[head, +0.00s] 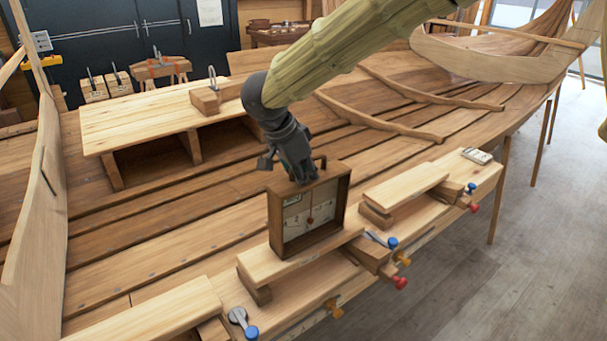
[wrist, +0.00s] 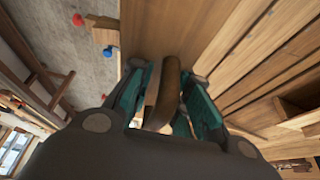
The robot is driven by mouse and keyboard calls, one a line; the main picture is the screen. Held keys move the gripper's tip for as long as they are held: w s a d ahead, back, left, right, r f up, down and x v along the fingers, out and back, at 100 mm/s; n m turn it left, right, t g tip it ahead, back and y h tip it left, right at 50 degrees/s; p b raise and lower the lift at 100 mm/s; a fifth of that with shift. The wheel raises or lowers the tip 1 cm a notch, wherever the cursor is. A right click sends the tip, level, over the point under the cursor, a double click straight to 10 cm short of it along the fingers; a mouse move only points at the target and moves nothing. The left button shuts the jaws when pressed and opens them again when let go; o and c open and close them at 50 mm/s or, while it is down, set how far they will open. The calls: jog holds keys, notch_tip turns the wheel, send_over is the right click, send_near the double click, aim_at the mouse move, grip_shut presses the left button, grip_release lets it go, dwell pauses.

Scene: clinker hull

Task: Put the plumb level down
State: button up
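The plumb level is a dark-framed wooden box (head: 343,205) with a pale marked face, a red pointer and a handle on top. In the head view it is upright at the plank (head: 262,262) on the hull's near side; its lower edge looks to be at the board, but I cannot tell whether it bears its weight there. My gripper (head: 300,178) is above the box at its handle. The fingers hide part of the handle.
A second raised board (head: 405,187) lies to the right, with a small pale device (head: 476,156) beyond it. Clamps with blue, red and orange knobs line the hull edge. A wooden bench (head: 150,118) stands behind left. Another board (head: 155,312) lies front left.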

jog(key=shift+o, duration=0.2)
jog(key=shift+r, duration=0.3)
jog(key=b+v, duration=0.3)
jog(key=v, duration=0.9)
jog(key=shift+r, duration=0.2)
